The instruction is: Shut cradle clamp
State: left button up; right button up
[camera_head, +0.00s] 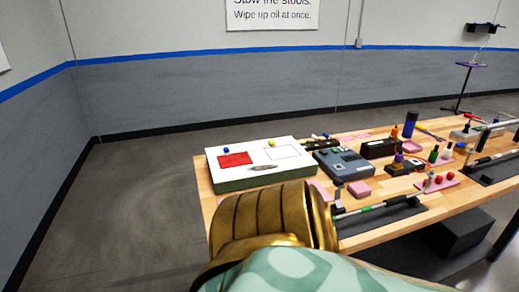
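A dark cradle base (405,214) stands on the wooden table, with a pale rod (383,206) lying along it and small upright supports. Part of its left end is hidden behind a gold part of my own body. A second dark base (492,171) with a rod (497,155) is at the right edge, cut off by the frame. A clamp is too small to make out on either, so I cannot tell whether one is open or shut. Neither of my grippers is in view.
The wooden table (375,240) holds a white board (225,174) with a red patch, a grey device (343,166), a black box (381,149), a blue cylinder (411,125) and small bottles. A pink pad (437,183) carries red knobs. Open floor lies left.

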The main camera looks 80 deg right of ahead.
aim_at(337, 183)
jog(key=i+j+z, duration=0.1)
jog(key=i+z, duration=0.2)
jog(key=i, duration=0.2)
jog(key=i+j+z, duration=0.25)
jog(key=i, duration=0.2)
jog(key=i+l+z, duration=0.2)
jog(key=z, duration=0.2)
jog(key=i+z, duration=0.75)
jog(key=i+j+z, duration=0.1)
jog(key=i+z, duration=0.6)
jog(key=z, duration=0.15)
jog(key=i+j+z, duration=0.1)
jog(key=i+z, duration=0.2)
jog(key=z, duration=0.15)
jog(key=i+j+z, duration=0.15)
jog(key=i+z, duration=0.25)
jog(key=i+j+z, duration=0.15)
jog(key=j+z, duration=0.15)
jog(key=z, duration=0.15)
jog(key=i+z, duration=0.15)
jog(key=z, duration=0.3)
jog(key=i+j+z, duration=0.15)
jog(key=z, duration=0.35)
jog(key=i+j+z, duration=0.15)
jog(key=z, duration=0.3)
jog(key=i+j+z, duration=0.1)
jog(key=z, duration=0.35)
jog(key=j+z, duration=0.35)
jog(key=z, duration=0.15)
jog(key=i+j, duration=0.05)
